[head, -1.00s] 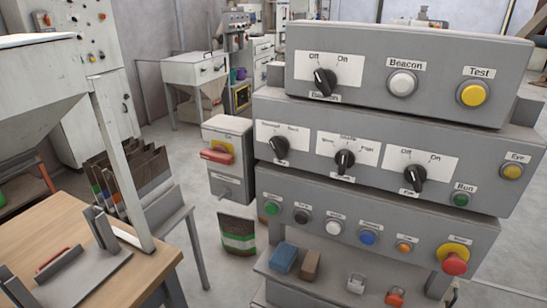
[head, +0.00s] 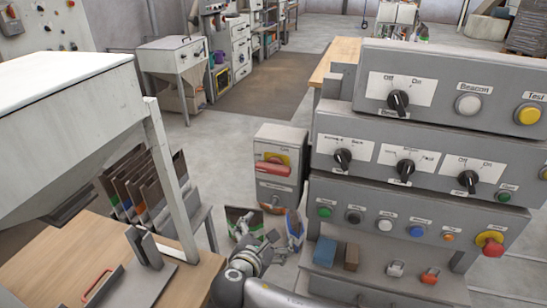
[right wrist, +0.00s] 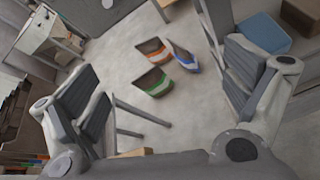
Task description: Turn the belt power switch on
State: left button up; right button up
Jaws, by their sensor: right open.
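A grey switch box (head: 279,185) with a red handle (head: 273,168) on a yellow plate stands left of the control panel in the head view. The handle lies nearly level; the small labels are too blurred to read. The panel also has black Off/On knobs, one on the top tier (head: 398,101) and one on the middle tier (head: 468,181). My right gripper (head: 258,230) is low in front of the switch box, below the handle and apart from it. The right wrist view shows its fingers (right wrist: 165,90) wide open and empty. My left gripper is out of view.
Bags with green (right wrist: 152,83), orange and blue bands stand on the floor below the gripper. A blue block (head: 325,251) and a brown block (head: 352,257) sit on the panel's front ledge. A wooden table (head: 185,285) is at the left.

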aim_at(271, 172)
jog(key=s+a+r+n+t+h+p, duration=0.1)
jog(key=s+r+n+t, duration=0.15)
jog(key=r, duration=0.55)
jog(key=s+a+r+n+t+h, duration=0.1)
jog(key=s+r+t, duration=0.15)
jog(key=r, duration=0.65)
jog(key=shift+n+g, duration=0.25)
jog(key=shift+g, duration=0.05)
jog(key=p+x, duration=0.1)
jog(key=x, duration=0.8)
jog(key=shift+d, duration=0.15)
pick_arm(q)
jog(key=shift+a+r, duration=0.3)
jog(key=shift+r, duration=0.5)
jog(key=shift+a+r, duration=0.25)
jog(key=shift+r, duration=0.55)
pick_arm(e)
jog(key=shift+w+d+f, duration=0.15)
jog(key=shift+w+f, duration=0.05)
jog(key=shift+w, duration=0.5)
jog(key=shift+c, duration=0.2)
jog(key=c, duration=1)
